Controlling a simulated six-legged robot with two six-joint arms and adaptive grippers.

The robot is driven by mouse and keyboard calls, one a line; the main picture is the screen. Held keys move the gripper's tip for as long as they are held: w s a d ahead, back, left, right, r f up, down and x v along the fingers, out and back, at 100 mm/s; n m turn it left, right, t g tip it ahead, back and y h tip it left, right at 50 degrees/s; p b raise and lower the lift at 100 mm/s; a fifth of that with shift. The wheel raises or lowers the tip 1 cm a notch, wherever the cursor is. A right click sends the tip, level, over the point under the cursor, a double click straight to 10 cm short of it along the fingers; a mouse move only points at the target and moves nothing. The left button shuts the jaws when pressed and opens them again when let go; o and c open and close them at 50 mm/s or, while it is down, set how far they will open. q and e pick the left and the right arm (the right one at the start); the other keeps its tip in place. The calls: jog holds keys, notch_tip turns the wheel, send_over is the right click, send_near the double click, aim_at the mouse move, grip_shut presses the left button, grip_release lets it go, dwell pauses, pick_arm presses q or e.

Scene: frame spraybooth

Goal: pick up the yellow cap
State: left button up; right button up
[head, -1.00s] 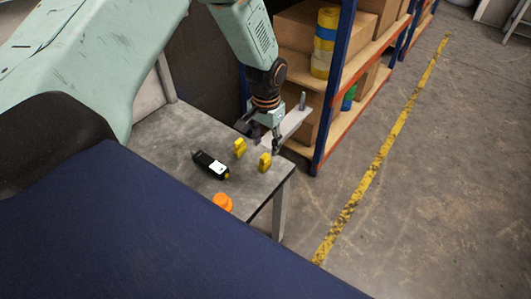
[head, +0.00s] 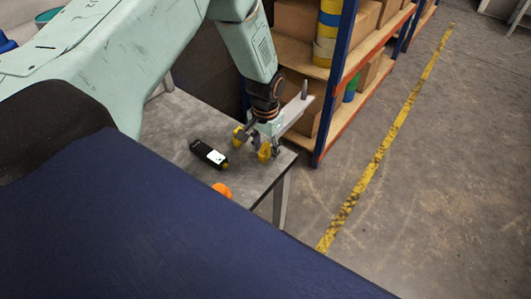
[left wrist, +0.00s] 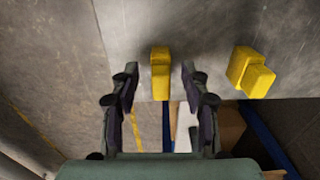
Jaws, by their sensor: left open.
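Two small yellow blocky pieces stand on the grey table: the nearer one (head: 264,153) close to the table's right corner, the other (head: 237,138) farther left and back. I cannot tell which is the yellow cap. My left gripper (head: 265,145) is open, low over the nearer piece. In the left wrist view this piece (left wrist: 160,72) sits between the two spread fingers, with a gap on each side. The other piece (left wrist: 250,72) is outside the fingers, to the right. The gripper partly covers both pieces in the head view. My right gripper is not in view.
A black device (head: 204,151) with a white label lies left of the pieces on the table (head: 262,182). An orange item (head: 222,190) is at the near edge, partly hidden. A shelf rack (head: 335,85) stands close behind the gripper. The floor at right is clear.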

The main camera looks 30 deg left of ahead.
pick_arm(q)
jog(key=shift+r, duration=0.15)
jog(key=shift+c, duration=0.4)
jog(key=c, duration=0.8)
jog(key=shift+a, duration=0.1)
jog(key=shift+c, duration=0.2)
